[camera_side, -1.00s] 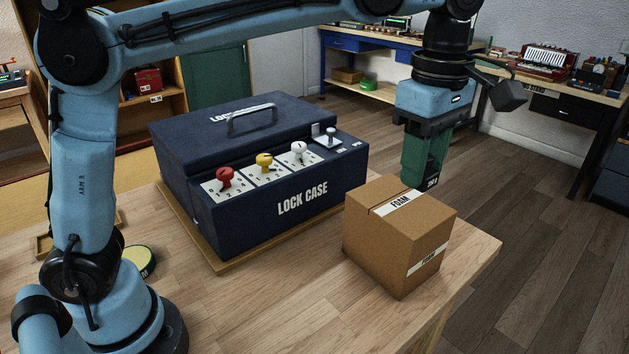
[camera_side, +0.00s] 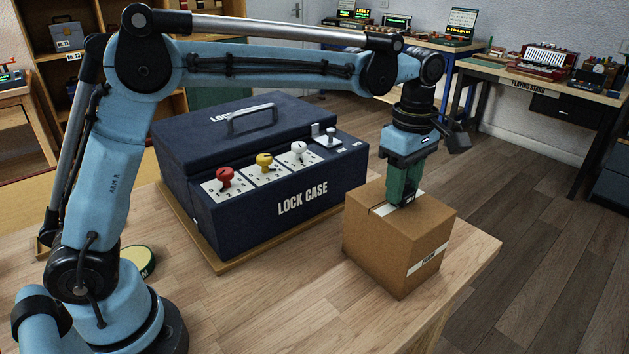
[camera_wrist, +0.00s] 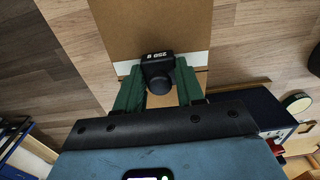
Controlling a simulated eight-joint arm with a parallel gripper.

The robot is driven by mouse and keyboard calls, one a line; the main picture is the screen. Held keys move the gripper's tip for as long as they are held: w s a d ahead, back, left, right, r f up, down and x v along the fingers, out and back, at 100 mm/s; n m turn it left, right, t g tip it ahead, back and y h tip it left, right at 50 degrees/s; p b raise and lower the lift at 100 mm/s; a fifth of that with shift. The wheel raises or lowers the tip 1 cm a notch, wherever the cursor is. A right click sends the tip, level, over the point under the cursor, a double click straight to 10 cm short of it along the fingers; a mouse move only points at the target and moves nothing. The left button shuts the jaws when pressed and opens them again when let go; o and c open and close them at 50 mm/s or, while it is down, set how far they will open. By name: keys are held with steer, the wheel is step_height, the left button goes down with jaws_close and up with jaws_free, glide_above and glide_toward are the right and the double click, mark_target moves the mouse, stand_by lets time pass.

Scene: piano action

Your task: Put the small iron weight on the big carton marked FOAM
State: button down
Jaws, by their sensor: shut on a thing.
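The small iron weight (camera_wrist: 158,70) is black, with a round knob and white lettering that reads upside down in the wrist view. My gripper (camera_side: 405,203) is shut on it, with green fingers on either side of the knob. The big carton (camera_side: 375,238) is brown cardboard with white tape, at the table's front right corner. Its top also shows below the weight in the wrist view (camera_wrist: 135,28). I cannot tell whether the weight touches the carton.
A dark blue lock case (camera_side: 240,222) with red, yellow and white knobs stands left of the carton on a wooden base. A round tin (camera_side: 138,258) lies near my arm's base. The table's right edge is close to the carton.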

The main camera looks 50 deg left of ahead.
steer(key=shift+f, duration=0.15)
steer(key=c, duration=0.7)
jaws_free()
step_height(320, 180, up, 12)
steer(key=s+a+m+t, duration=0.2)
steer(key=s+a+m, duration=0.1)
steer(key=m, duration=0.1)
steer(key=s+a+f+m+t, duration=0.5)
steer(key=s+a+f+m, duration=0.3)
steer(key=s+f+m, duration=0.5)
steer(key=shift+s+a+f+m, duration=0.2)
steer(key=shift+s+f+m, duration=0.2)
steer(key=shift+s+m, duration=0.15)
